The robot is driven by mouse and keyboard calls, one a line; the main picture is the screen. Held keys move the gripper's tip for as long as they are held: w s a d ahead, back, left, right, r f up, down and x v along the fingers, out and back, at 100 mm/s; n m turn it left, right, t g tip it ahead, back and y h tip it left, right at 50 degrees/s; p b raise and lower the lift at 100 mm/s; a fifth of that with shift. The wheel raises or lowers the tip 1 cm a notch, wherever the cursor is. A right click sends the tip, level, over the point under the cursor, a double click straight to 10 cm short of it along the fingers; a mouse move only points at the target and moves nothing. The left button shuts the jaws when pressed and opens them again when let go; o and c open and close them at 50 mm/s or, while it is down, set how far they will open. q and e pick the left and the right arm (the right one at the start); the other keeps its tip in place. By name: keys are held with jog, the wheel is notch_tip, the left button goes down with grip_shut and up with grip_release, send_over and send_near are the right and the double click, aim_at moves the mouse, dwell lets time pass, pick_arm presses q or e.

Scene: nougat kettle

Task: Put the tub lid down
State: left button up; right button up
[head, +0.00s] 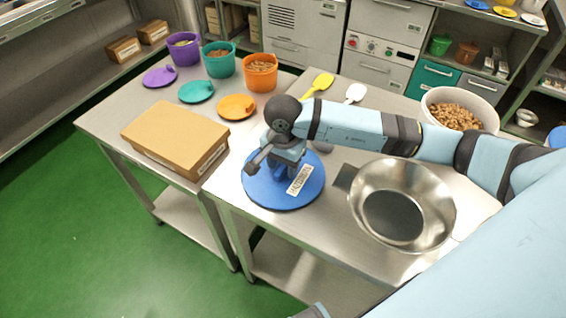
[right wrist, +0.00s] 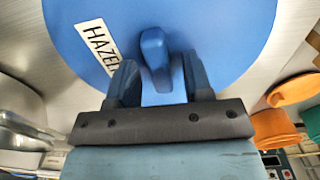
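The blue round tub lid (head: 258,190) has a white label, with "HAZEL" readable in the right wrist view. It appears to lie flat on the steel table, near the table's left front corner. My right gripper (head: 284,160) is right over the lid, pointing down. In the right wrist view the lid (right wrist: 225,30) fills the upper middle, and its blue knob (right wrist: 155,55) stands between my fingers (right wrist: 160,75). The fingers are open, with a gap on each side of the knob. The white tub (head: 430,103), full of nuts, stands uncovered at the back right. My left gripper is out of view.
A steel pan (head: 440,205) sits right of the lid. A cardboard box (head: 175,135) is on the adjoining left table, with purple, teal and orange (head: 260,75) tubs and their lids behind. Yellow (head: 320,83) and white (head: 355,93) scoops lie behind my right arm.

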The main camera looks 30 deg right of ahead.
aim_at(283, 166)
jog(key=shift+r, duration=0.4)
notch_tip(283, 166, up, 12)
jog(key=shift+f, duration=0.2)
dwell(0.5)
